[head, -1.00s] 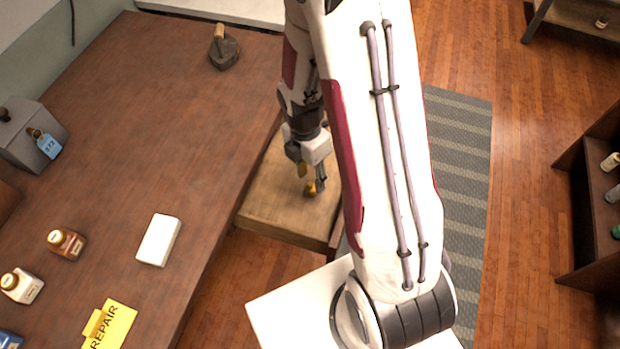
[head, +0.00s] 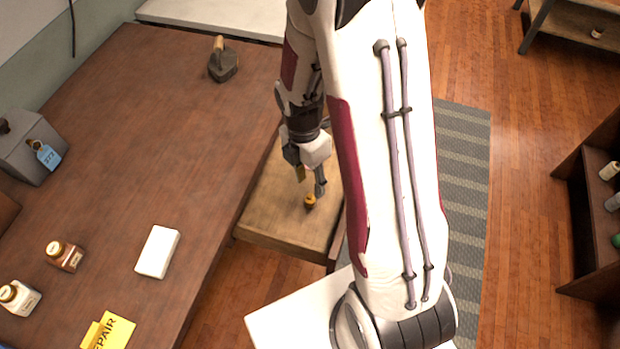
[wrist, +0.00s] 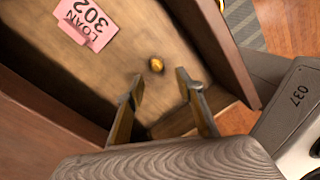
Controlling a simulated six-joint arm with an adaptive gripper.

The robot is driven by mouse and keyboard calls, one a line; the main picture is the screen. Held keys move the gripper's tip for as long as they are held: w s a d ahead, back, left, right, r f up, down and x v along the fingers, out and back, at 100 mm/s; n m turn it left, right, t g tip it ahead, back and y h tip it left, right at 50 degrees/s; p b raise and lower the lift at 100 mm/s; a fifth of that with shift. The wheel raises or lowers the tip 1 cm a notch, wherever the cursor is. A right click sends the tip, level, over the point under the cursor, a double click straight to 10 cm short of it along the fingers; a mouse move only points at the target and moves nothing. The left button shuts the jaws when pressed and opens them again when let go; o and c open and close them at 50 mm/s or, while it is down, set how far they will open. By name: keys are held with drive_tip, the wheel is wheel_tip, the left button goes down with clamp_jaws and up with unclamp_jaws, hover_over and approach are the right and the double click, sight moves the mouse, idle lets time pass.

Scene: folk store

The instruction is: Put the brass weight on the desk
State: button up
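The brass weight (head: 310,201) is a small golden knob-like piece. It stands on a lower, lighter wooden surface (head: 265,215) beside the dark brown desk (head: 170,130). In the wrist view the weight (wrist: 156,65) lies just beyond the fingertips, roughly centred between them. My gripper (head: 310,184) is open and empty, pointing down just above the weight. The wrist view shows its two fingers (wrist: 159,88) spread apart with a clear gap. The weight is not between the fingers. My arm hides part of the lower surface.
On the desk are an old iron (head: 223,64), a grey box (head: 32,145) with a blue tag, a white block (head: 157,252), small bottles (head: 64,255) and a yellow REPAIR card (head: 110,331). The desk's middle is clear. A pink LOAN 302 tag (wrist: 86,22) lies near the weight.

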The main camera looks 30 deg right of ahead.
drive_tip(key=shift+w+r+m, duration=0.1)
drive_tip(key=shift+r+m, duration=0.2)
drive_tip(key=shift+r, duration=0.15)
drive_tip(key=s+a+r+m+t, duration=0.1)
drive_tip(key=s+r+m+t, duration=0.1)
drive_tip(key=s+r+m, duration=0.2)
drive_tip(key=s+a+r+m+t, duration=0.2)
drive_tip(key=s+r+m, duration=0.3)
drive_tip(key=r+m, duration=0.5)
drive_tip(key=s+a+r+m+t, duration=0.2)
drive_tip(key=s+r+m, duration=0.2)
drive_tip(key=r, duration=1)
drive_tip(key=shift+s+m+t, duration=0.3)
drive_tip(key=shift+m+t, duration=0.1)
drive_tip(key=shift+m, duration=1)
drive_tip(key=shift+o, duration=0.5)
